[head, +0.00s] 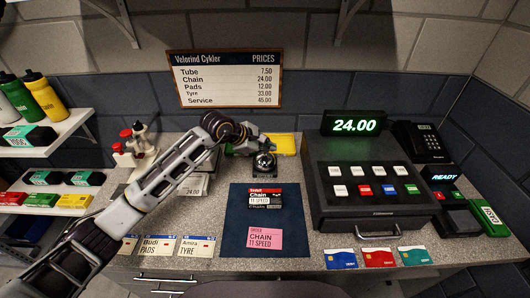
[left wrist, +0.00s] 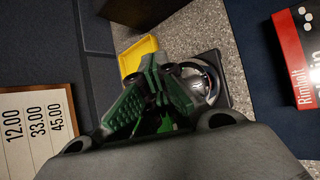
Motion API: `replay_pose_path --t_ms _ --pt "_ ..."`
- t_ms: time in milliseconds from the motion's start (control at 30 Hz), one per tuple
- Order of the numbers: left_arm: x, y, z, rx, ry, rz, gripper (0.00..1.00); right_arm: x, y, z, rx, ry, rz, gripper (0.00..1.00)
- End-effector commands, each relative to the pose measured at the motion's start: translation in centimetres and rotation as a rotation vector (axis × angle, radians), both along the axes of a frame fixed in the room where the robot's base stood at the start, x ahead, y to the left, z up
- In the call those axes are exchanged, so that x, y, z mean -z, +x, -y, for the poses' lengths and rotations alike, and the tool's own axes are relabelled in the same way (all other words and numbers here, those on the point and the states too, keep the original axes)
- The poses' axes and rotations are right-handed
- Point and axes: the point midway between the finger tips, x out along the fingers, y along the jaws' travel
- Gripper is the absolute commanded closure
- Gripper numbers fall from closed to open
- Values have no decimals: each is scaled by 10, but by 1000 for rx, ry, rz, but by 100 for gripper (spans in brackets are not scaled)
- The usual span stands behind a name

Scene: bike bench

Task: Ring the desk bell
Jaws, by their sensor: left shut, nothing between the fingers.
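The desk bell (head: 264,162) is a shiny dark dome on a dark square base, on the counter behind the blue mat. My left gripper (head: 257,146) is shut and empty, right beside the bell at its upper left in the head view. In the left wrist view the bell (left wrist: 207,82) shows just beyond the green fingertips (left wrist: 165,80), which partly cover it. I cannot tell whether the fingertips touch the dome. My right gripper is out of view.
A yellow tray (head: 285,144) lies behind the bell. The cash register (head: 365,185) stands to the right. The blue mat (head: 240,215) in front holds a chain box (head: 265,198) and a pink order card (head: 264,239). A red-knobbed device (head: 126,150) stands left.

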Motion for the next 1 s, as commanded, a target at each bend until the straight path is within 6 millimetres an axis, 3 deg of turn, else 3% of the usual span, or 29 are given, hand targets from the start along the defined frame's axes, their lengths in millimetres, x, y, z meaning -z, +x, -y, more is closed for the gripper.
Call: replay_pose_path --t_ms 500,1000 --pt "-17 0 0 0 1 1 100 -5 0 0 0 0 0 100" --pt "-20 0 0 1 0 1 100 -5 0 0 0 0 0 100"
